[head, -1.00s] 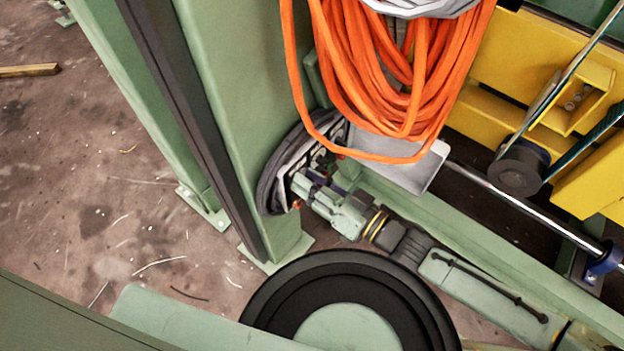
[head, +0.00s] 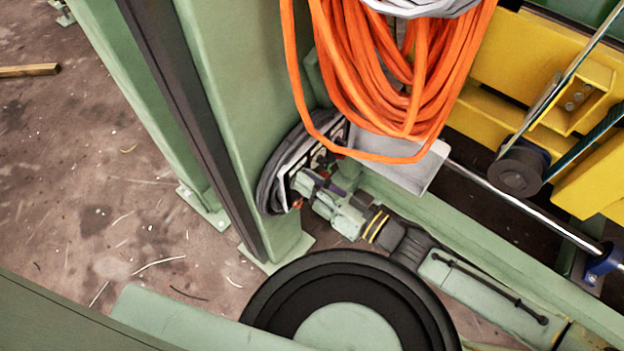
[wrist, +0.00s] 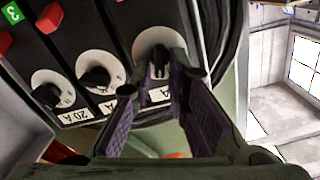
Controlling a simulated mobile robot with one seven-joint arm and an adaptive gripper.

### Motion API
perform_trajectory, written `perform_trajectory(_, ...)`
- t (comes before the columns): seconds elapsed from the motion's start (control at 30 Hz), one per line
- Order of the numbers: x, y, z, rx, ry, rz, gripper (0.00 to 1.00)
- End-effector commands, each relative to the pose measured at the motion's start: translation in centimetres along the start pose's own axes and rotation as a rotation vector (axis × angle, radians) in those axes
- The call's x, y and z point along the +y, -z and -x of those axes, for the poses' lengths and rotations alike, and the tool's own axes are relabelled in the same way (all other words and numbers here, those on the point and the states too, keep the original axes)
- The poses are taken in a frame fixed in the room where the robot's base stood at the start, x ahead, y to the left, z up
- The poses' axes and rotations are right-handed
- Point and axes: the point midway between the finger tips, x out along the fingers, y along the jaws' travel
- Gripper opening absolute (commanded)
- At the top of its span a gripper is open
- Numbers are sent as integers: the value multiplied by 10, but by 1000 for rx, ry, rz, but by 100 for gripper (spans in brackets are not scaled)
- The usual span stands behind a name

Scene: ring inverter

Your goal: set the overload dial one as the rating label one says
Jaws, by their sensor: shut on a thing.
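In the wrist view, a dark panel carries a row of white round dials with black knobs. The rightmost dial (wrist: 158,42) has its black knob (wrist: 158,66) between the purple-padded fingers of my gripper (wrist: 160,82), which is shut on it. The rating label (wrist: 157,96) below this dial is partly hidden and I cannot read its number. The middle dial (wrist: 97,78) and left dial (wrist: 50,90) are free; the left one's label (wrist: 75,117) reads 20 A. In the head view, my gripper (head: 308,183) reaches the panel, whose dials are too small to read.
In the head view, an orange cable coil (head: 395,80) hangs close above my gripper. A grey plate (head: 410,170) and a green post (head: 225,110) flank the tight space.

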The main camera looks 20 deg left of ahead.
Motion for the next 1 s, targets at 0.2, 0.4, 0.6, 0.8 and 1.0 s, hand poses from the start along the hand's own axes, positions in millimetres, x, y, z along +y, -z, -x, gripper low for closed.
perform_trajectory(0.2, -1, 0, 0, 2, -2, 114, 0)
perform_trajectory(0.4, -2, -1, 0, 2, -3, 269, 0)
perform_trajectory(0.6, -4, -1, 0, 3, -2, 415, 0)
perform_trajectory(0.8, -6, -2, -1, 3, -1, 526, 0)
perform_trajectory(1.0, -6, -1, -1, 3, -2, 590, 0)
